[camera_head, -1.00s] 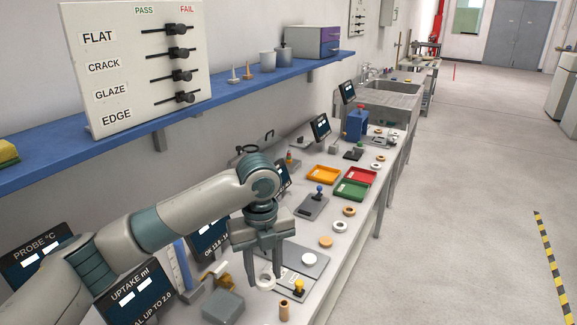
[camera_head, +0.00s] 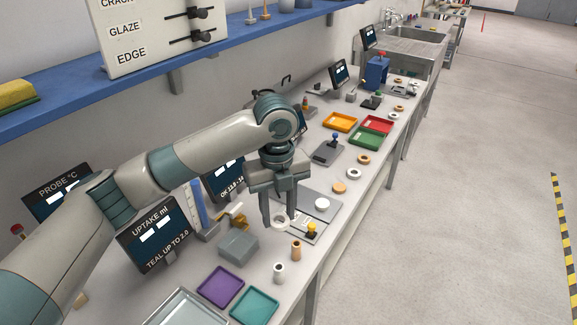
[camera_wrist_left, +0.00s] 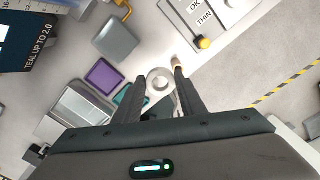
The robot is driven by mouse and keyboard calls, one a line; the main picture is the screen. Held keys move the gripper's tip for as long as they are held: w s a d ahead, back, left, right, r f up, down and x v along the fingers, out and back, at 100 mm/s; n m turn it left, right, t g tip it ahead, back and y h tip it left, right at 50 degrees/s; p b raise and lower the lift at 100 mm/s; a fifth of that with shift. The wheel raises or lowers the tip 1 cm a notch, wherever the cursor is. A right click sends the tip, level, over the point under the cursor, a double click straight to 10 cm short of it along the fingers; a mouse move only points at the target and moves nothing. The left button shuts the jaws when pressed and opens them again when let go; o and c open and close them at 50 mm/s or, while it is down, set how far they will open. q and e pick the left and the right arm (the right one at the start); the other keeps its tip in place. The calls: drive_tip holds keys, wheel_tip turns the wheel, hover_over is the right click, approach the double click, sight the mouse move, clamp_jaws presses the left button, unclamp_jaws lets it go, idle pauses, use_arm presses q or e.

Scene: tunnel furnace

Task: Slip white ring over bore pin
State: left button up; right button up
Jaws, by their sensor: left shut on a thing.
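My left gripper (camera_head: 279,220) points down over the bench and is shut on a white ring (camera_head: 279,223). In the left wrist view the ring (camera_wrist_left: 160,83) shows between the fingertips, its hole partly visible. The ring is left of a yellow-knobbed gauge (camera_head: 312,230) on a grey plate. I cannot tell which of these fixtures is the bore pin. My right gripper is not in view.
A grey block (camera_head: 238,245), purple tray (camera_head: 220,286) and teal tray (camera_head: 254,306) are close by. Orange (camera_head: 340,122), red (camera_head: 377,125) and green (camera_head: 364,139) trays lie farther back.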

sight(277, 230)
use_arm(q)
drive_tip(key=n, duration=0.1)
drive_tip(key=s+n, duration=0.1)
drive_tip(key=n, duration=0.2)
drive_tip(key=shift+s, duration=0.3)
drive_tip(key=s+n, duration=0.1)
drive_tip(key=n, duration=0.2)
drive_tip(key=s+n, duration=0.1)
drive_tip(key=n, duration=0.2)
drive_tip(key=s+n, duration=0.1)
drive_tip(key=n, duration=0.2)
drive_tip(key=shift+s+f, duration=0.2)
drive_tip(key=shift+s, duration=0.1)
drive_tip(key=s+a+f+n, duration=0.1)
drive_tip(key=s+n, duration=0.7)
drive_tip(key=n, duration=0.9)
drive_tip(key=shift+s+a+f+n, duration=0.2)
drive_tip(key=shift+s+a+n, duration=0.1)
drive_tip(key=shift+n, duration=0.1)
drive_tip(key=shift+a, duration=0.1)
